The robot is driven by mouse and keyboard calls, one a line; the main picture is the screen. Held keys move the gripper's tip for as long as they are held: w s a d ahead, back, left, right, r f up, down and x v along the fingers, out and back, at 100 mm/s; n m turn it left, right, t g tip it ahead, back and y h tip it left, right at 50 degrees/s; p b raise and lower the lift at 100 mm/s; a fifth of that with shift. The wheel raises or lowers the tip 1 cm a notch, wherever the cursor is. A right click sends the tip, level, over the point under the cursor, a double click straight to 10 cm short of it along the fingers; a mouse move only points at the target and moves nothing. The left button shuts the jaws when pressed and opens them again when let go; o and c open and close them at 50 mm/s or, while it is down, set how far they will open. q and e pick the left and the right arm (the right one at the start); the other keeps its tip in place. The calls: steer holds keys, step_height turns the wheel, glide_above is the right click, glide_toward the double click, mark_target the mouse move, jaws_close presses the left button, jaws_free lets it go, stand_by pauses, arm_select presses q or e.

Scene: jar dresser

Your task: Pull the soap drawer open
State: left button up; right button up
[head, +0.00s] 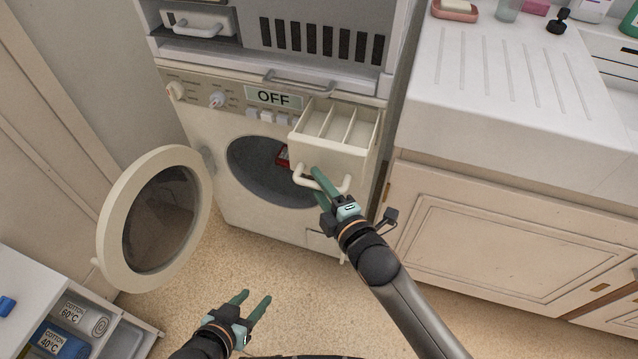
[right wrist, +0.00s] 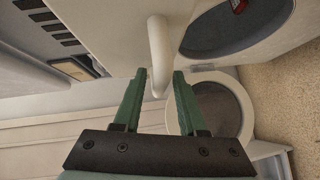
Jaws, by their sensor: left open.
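The soap drawer (head: 325,151) is a cream box with open compartments. It stands pulled out from the upper right of the washing machine's front. Its curved handle (head: 322,186) is on its front face. My right gripper (head: 316,182) is at the handle. In the right wrist view the handle (right wrist: 159,55) lies between the tips of my right gripper (right wrist: 160,74), with a narrow gap seen on both sides, so the fingers look open around it. My left gripper (head: 257,297) is open and empty, low above the floor.
The washing machine (head: 225,185) has its round door (head: 155,218) swung open to the left, with a red item (head: 282,157) inside. Its display (head: 273,97) reads OFF. A sink counter (head: 480,90) is at the right. An open laundry drawer (head: 95,322) is at lower left.

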steer(key=shift+o, duration=0.3)
steer(key=shift+s, duration=0.1)
steer(key=shift+s+d, duration=0.15)
steer(key=shift+s, duration=0.1)
arm_select(q)
steer(key=shift+d+r+p, duration=0.1)
steer(key=shift+r+p, duration=0.45)
steer(key=shift+p, duration=0.35)
arm_select(e)
steer(key=v, duration=1.1)
steer(key=shift+s+d, duration=0.2)
steer(key=shift+s, duration=0.15)
arm_select(q)
steer(key=shift+d+r, duration=0.1)
steer(key=shift+r, duration=0.1)
